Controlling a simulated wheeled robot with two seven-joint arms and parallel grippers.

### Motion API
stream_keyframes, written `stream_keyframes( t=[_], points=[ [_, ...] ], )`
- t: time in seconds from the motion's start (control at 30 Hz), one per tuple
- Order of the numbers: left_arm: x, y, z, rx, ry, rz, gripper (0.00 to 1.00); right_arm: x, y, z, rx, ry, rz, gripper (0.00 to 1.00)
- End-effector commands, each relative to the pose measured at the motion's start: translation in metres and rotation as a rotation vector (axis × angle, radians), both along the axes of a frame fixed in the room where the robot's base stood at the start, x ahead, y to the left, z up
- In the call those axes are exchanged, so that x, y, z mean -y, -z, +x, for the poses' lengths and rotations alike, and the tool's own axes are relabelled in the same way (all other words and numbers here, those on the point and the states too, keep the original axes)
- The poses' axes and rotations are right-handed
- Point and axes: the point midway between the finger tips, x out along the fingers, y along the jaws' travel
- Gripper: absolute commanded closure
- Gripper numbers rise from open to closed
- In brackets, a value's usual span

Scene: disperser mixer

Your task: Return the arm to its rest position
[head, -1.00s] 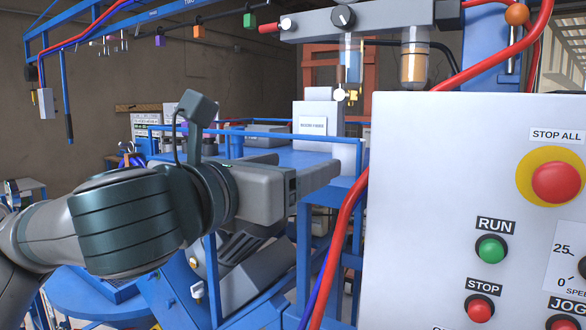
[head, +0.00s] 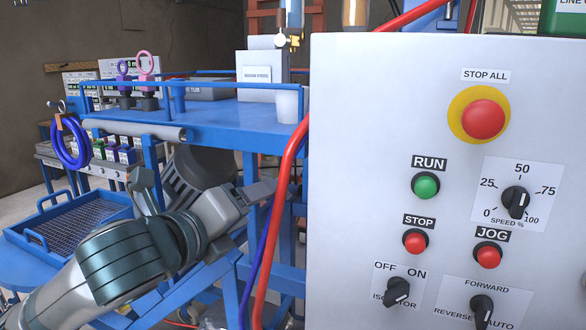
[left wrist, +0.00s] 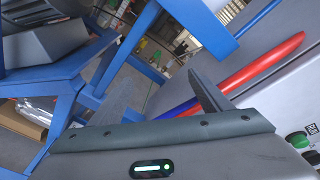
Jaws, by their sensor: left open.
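My left arm comes in from the lower left of the head view. Its gripper (head: 262,192) is beside the left edge of the control panel, in front of the blue frame under the platform. In the left wrist view the two fingers of this gripper (left wrist: 160,95) stand wide apart with nothing between them. A blue frame and floor show beyond them. My right gripper is not in view.
The white control panel (head: 380,130) with buttons and knobs fills the right side. A red hose (head: 277,210) runs down its left edge, close to the gripper. A blue platform (head: 230,118) is behind. A blue mesh tray (head: 65,225) sits at left.

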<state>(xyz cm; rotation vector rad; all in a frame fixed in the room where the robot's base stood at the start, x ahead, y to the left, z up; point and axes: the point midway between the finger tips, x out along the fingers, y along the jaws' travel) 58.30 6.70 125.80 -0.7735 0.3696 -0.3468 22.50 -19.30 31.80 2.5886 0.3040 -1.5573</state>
Motion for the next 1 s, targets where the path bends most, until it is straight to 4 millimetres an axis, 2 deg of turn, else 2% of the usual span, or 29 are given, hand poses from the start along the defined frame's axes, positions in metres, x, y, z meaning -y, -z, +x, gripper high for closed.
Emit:
stream_keyframes(
  t=[0.03, 0.3, 0.57, 0.77, 1.0],
  points=[
    [0.0, 0.019, 0.001, -0.056, -0.012, -0.058, 0.29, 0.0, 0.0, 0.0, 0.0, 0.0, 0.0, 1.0],
    [-0.008, 0.103, 0.002, -0.317, -0.126, -0.367, 0.29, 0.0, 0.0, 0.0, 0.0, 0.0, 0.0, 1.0],
    [-0.022, 0.19, -0.012, -0.562, -0.295, -0.654, 0.29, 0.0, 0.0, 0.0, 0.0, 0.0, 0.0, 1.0],
    [-0.039, 0.26, -0.034, -0.736, -0.467, -0.862, 0.29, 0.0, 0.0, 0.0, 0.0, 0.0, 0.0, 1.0],
    [-0.063, 0.344, -0.076, -0.914, -0.722, -1.092, 0.29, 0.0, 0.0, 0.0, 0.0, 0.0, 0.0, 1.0]
  ],
)
